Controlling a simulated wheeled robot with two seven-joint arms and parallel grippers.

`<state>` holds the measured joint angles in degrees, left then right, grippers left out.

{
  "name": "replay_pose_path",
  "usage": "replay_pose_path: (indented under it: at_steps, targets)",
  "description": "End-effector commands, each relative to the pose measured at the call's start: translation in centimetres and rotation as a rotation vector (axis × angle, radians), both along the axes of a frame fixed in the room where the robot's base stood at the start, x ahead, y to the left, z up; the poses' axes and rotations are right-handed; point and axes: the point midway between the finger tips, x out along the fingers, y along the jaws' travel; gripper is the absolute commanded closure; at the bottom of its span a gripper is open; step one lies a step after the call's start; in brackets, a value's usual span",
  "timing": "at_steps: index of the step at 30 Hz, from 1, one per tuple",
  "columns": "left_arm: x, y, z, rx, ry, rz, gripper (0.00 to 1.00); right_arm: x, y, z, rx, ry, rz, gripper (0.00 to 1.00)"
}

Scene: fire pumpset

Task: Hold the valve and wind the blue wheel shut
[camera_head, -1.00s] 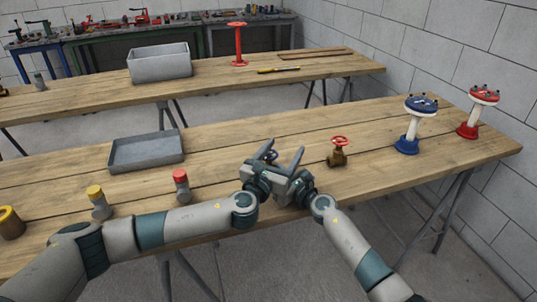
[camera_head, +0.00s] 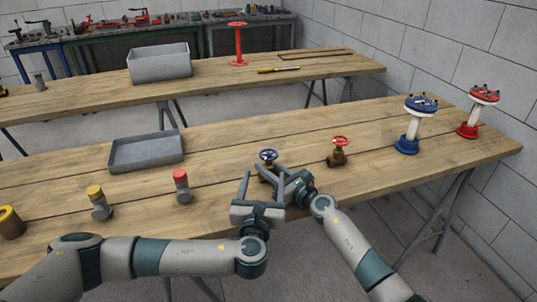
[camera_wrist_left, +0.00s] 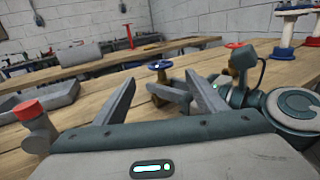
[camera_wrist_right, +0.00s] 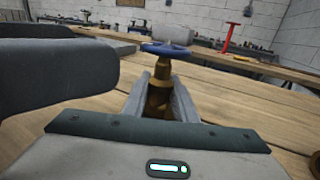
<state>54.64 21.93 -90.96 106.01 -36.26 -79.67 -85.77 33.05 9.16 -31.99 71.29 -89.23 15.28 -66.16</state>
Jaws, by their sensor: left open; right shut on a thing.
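The brass valve with the blue wheel (camera_head: 268,156) stands on the near bench; the wheel is also in the right wrist view (camera_wrist_right: 166,49). My right gripper (camera_wrist_right: 159,95) is shut on the brass valve body (camera_wrist_right: 159,88), below the wheel. My left gripper (camera_head: 262,185) is open and empty, in front and to the left of the valve. In the left wrist view the blue wheel (camera_wrist_left: 160,65) shows beyond the open fingers, apart from them. In the head view the grippers hide part of the valve body.
A brass valve with a red wheel (camera_head: 339,147) stands to the right. Blue (camera_head: 407,146) and red (camera_head: 470,130) pedestals stand farther right. A grey tray (camera_head: 147,165), a red-capped fitting (camera_head: 181,190) and a yellow-capped fitting (camera_head: 97,205) lie left. The wood between tray and valve is clear.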

Motion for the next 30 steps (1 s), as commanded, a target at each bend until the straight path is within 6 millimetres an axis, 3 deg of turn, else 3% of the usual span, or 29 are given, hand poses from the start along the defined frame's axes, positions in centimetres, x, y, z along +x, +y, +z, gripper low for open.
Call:
replay_pose_path:
  at_steps: [11, 24, 30]
  targets:
    - [2.2, -0.2, 0.1, 0.001, -0.002, 0.001, 0.35, 0.0, 0.0, 0.0, 0.0, 0.0, 0.0, 1.0]
    - [9.2, -1.0, 0.1, 0.003, -0.002, 0.001, 0.35, 0.0, 0.0, 0.0, 0.0, 0.0, 0.0, 1.0]
    - [11.2, -1.2, 0.1, 0.001, -0.002, 0.001, 0.35, 0.0, 0.0, 0.0, 0.0, 0.0, 0.0, 1.0]
